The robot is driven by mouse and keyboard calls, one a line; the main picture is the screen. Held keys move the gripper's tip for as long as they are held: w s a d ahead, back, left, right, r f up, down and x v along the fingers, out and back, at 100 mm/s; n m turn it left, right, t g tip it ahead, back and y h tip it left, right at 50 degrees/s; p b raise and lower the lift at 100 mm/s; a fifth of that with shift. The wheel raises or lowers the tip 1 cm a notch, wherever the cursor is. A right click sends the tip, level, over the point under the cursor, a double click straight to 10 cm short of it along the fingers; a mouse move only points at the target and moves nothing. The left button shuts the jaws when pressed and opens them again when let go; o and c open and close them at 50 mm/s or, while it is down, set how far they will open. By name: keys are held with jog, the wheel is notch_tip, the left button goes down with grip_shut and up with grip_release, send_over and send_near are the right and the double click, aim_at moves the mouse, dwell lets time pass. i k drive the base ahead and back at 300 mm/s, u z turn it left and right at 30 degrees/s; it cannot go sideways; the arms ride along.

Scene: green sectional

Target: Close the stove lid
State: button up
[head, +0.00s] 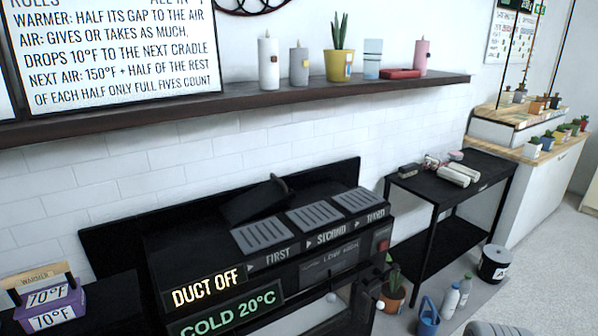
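The black stove (190,250) stands against the white tiled wall, in the lower middle of the head view. A dark flat piece (257,200) rises tilted from its top at the back and looks like the lid, raised; its hinge is not clear. Three grey slatted plates (316,216) lie in a row on the stove top, above the labels FIRST, SECOND and THIRD. Two lit signs on the front read DUCT OFF (208,289) and COLD 20°C (228,313). The lower front is cut off by the frame. My gripper is not in view.
A dark shelf (240,101) with candles and a potted plant (340,64) runs above the stove. A black cart (465,187) stands to the right. A plant pot (391,297), blue watering can (428,318), bottles and black bucket (494,264) are on the floor.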

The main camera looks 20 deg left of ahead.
aim_at(252, 204)
jog(key=i, duration=1.15)
jog(key=u, duration=2.05)
